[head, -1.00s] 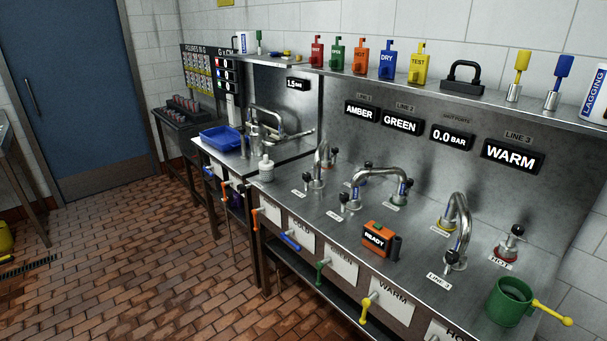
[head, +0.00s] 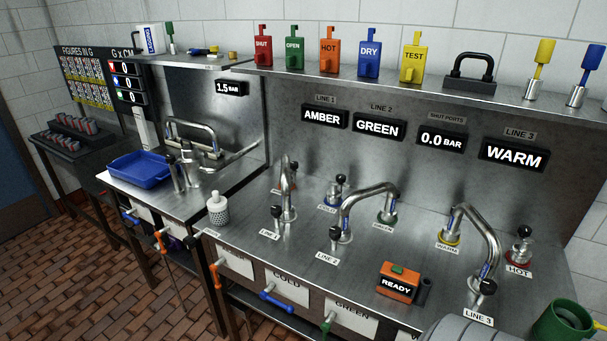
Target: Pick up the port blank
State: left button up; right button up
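Nothing in the head view is labelled as the port blank, so I cannot tell for sure which item it is. A small white knurled piece with a narrow top (head: 218,210) stands upright on the steel counter (head: 240,262), left of the line 1 tap. A black block with a loop handle (head: 470,73) sits on the upper shelf. Neither of my grippers shows in the view. A grey rounded shape at the bottom right edge may be part of my arm.
Curved taps with black knobs stand along the counter. An orange READY box (head: 398,283), a green cup (head: 563,322) and a blue tray (head: 141,169) also stand there. Coloured tags (head: 370,58) line the shelf (head: 400,88). Coloured valve handles (head: 277,302) project along the front.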

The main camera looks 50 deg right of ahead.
aim_at(334, 195)
jog(key=i, duration=1.75)
jog(key=z, duration=3.75)
